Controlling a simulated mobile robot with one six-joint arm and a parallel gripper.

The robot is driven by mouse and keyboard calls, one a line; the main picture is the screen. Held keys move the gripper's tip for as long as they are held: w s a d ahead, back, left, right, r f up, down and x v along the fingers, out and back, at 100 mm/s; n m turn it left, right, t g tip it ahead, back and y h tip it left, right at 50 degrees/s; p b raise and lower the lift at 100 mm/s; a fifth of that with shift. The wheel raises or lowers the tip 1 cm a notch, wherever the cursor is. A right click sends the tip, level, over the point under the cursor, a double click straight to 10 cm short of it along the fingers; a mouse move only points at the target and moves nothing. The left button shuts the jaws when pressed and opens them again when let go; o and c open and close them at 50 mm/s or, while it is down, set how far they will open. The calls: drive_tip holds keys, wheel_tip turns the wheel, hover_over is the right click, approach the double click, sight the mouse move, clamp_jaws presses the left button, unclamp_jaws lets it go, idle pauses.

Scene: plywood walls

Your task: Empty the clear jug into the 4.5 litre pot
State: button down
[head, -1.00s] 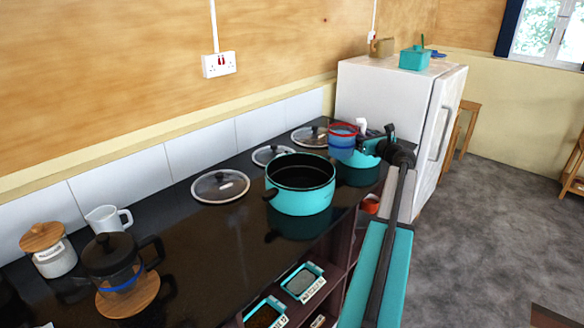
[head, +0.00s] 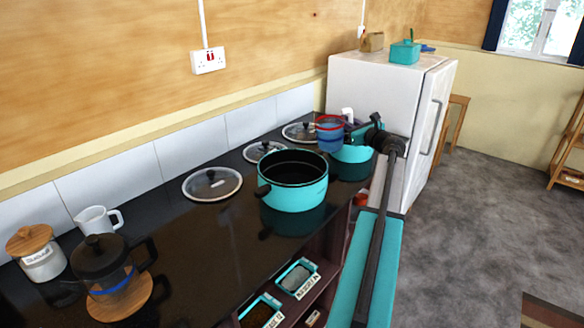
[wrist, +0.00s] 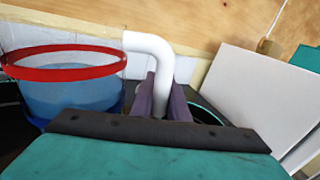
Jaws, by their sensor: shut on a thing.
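The clear jug (head: 330,136) has a red rim and a white handle and holds blue liquid. My gripper (head: 357,127) is shut on the handle, and its fingers (wrist: 162,103) straddle the handle in the wrist view. The jug (wrist: 70,88) is held upright, its liquid level. The nearer pot is open and looks dark and empty inside. I cannot tell which pot is the 4.5 litre one.
Glass lids (head: 212,184) lie along the wall on the black counter (head: 190,250). A French press (head: 108,265) on a wooden board, a white cup (head: 97,220) and a lidded jar (head: 40,255) stand at left. A white fridge (head: 375,90) stands beyond the far pot.

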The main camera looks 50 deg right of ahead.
sight(318, 111)
drive_tip(key=shift+w+a+r+n+b, duration=0.2)
drive_tip(key=shift+a+r+n+b, duration=0.15)
drive_tip(key=shift+a+r+n, duration=0.35)
drive_tip(key=shift+w+a+r+n+b, duration=0.15)
drive_tip(key=shift+a+r+n+b, duration=0.25)
drive_tip(key=shift+r+n, duration=0.45)
drive_tip(key=shift+w+a+r+n+b, duration=0.25)
drive_tip(key=shift+a+r+n, duration=0.35)
drive_tip(key=shift+n, duration=0.35)
drive_tip(key=shift+w+a+r+n+b, duration=0.1)
drive_tip(key=shift+a+r+n+b, duration=0.15)
drive_tip(key=shift+a+n, duration=0.2)
drive_tip(key=shift+w+a+r+n+b, duration=0.15)
drive_tip(key=shift+a+r+n+b, duration=0.35)
drive_tip(key=shift+n, duration=0.35)
drive_tip(key=shift+w+a+r+n+b, duration=0.15)
drive_tip(key=shift+a+r+n+b, duration=0.1)
drive_tip(key=shift+a+n+b, duration=0.45)
drive_tip(key=shift+w+a+f+n+b, duration=0.2)
drive_tip(key=shift+a+f+n+b, duration=0.25)
drive_tip(key=shift+n+b, duration=0.55)
drive_tip(key=shift+w+a+r+n+b, duration=0.1)
drive_tip(key=shift+w+a+n+b, duration=0.1)
drive_tip(key=shift+a+n+b, duration=0.45)
idle(0.9)
drive_tip(key=shift+w+a+n, duration=0.1)
drive_tip(key=shift+a+n, duration=0.2)
drive_tip(key=shift+n, duration=0.15)
drive_tip(key=shift+w+a+b, duration=0.1)
drive_tip(key=shift+a+b, duration=0.25)
